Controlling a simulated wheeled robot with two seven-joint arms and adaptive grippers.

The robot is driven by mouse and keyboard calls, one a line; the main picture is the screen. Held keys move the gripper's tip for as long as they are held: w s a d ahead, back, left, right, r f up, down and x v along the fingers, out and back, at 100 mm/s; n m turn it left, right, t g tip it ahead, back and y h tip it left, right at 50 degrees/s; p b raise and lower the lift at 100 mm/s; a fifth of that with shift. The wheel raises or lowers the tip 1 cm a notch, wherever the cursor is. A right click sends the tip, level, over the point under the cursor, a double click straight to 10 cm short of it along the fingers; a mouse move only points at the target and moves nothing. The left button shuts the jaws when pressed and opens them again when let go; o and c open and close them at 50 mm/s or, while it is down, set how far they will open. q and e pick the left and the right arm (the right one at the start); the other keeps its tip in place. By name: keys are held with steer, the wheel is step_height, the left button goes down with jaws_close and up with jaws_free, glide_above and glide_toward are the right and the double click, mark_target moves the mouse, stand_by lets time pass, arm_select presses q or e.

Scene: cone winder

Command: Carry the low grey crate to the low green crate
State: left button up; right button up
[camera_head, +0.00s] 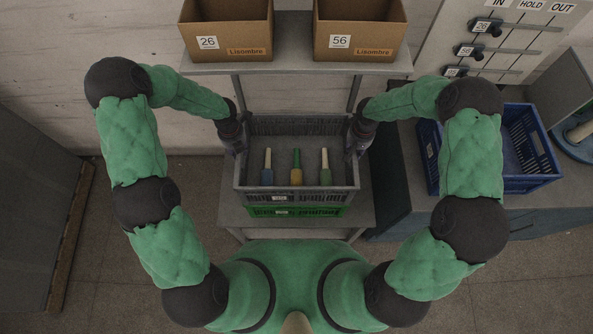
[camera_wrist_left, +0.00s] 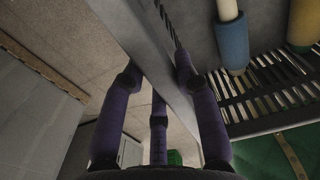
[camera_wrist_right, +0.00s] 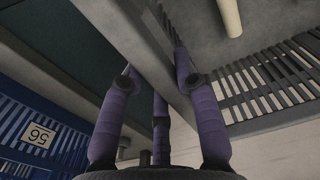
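The low grey crate (camera_head: 297,196) holds a few cones on coloured bases and is over the low green crate (camera_head: 297,211), whose front shows just below it. I cannot tell whether the grey crate rests on the green one or hangs slightly above. My left gripper (camera_head: 238,146) is shut on the grey crate's left wall; in the left wrist view the fingers (camera_wrist_left: 160,75) lie on both sides of the wall. My right gripper (camera_head: 357,148) is shut on the right wall, with its fingers (camera_wrist_right: 160,75) on both sides too. Most of the green crate is hidden.
A shelf (camera_head: 300,68) behind carries two cardboard boxes, 26 (camera_head: 226,32) and 56 (camera_head: 360,32). A blue crate (camera_head: 525,150) stands on a bench at the right. A grey panel (camera_head: 35,180) is at the far left. Floor is clear left of the stand.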

arm_select(q)
steer(key=shift+o, duration=1.3)
arm_select(e)
steer(key=shift+o, duration=1.3)
arm_select(q)
steer(key=shift+r, duration=0.15)
arm_select(e)
steer(key=shift+r, duration=0.6)
arm_select(q)
step_height(320, 180, up, 12)
arm_select(e)
step_height(320, 180, up, 11)
steer(key=shift+f, duration=0.1)
